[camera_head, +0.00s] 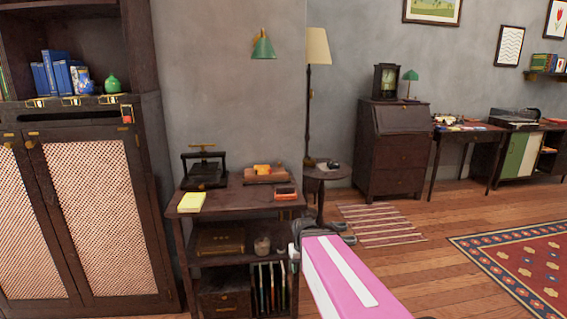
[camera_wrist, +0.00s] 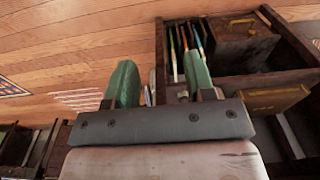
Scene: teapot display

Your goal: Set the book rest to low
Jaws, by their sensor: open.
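I cannot make out a book rest for certain in either view. In the head view, a low wooden stand (camera_head: 266,177) with a yellow item on it lies on top of the dark side table (camera_head: 232,190); whether it is the book rest I cannot tell. My gripper (camera_head: 318,230), at the end of my pink arm, is in front of the side table's right side, below its top. In the wrist view its two green fingers (camera_wrist: 160,85) stand apart with nothing between them.
The side table also bears a black press (camera_head: 204,172), a yellow pad (camera_head: 191,202) and a small red-orange item (camera_head: 285,192). Its shelves hold a brass-coloured box (camera_head: 220,242) and several upright books (camera_head: 270,286). A round table (camera_head: 327,173) stands behind.

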